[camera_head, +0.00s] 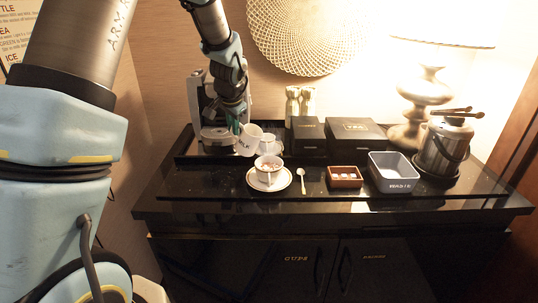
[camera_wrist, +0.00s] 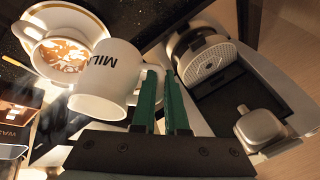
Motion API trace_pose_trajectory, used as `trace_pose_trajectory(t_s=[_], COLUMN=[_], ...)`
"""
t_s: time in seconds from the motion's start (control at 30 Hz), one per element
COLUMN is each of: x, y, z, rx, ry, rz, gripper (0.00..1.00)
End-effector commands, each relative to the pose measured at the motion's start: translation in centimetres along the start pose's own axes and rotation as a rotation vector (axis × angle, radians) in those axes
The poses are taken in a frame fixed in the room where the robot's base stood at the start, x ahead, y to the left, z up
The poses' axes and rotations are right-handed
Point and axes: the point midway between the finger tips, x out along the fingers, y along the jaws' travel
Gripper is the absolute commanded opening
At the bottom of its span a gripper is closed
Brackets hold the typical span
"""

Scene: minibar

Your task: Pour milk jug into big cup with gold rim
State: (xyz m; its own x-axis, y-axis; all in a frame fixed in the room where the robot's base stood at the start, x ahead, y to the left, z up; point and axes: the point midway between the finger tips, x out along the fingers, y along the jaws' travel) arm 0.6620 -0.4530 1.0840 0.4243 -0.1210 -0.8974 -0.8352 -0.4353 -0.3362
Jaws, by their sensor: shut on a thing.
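The white milk jug (camera_head: 248,140), lettered MILK, is tilted to the right, beside and above the cup in the head view. It also shows in the wrist view (camera_wrist: 110,85). My gripper (camera_head: 236,124) is shut on the jug's handle side; its green fingers show in the wrist view (camera_wrist: 162,100). The big cup with gold rim (camera_head: 268,172) stands upright on a white saucer (camera_head: 284,184). In the wrist view the cup (camera_wrist: 62,35) holds brown coffee with white foam patterns. I cannot tell whether milk is flowing.
A coffee machine (camera_head: 209,110) stands behind my gripper. A spoon (camera_head: 302,182), a small brown box (camera_head: 344,177), a grey bin (camera_head: 397,174) and an ice bucket (camera_head: 443,146) stand to the right. Black boxes (camera_head: 356,137) and a lamp (camera_head: 425,95) are at the back. The front strip of counter is clear.

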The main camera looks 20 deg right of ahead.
Motion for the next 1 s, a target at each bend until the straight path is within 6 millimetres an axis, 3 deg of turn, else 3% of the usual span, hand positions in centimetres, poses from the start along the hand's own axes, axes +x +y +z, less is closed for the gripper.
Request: trace_pose_trajectory(t_s=[0.77,1.0], x=[3.7,6.0], y=[-1.2,-1.0], z=[1.7,2.5], rx=[-0.093,-0.126], ry=[0.048,0.067], rz=[0.217,0.302], gripper=[0.0,0.0])
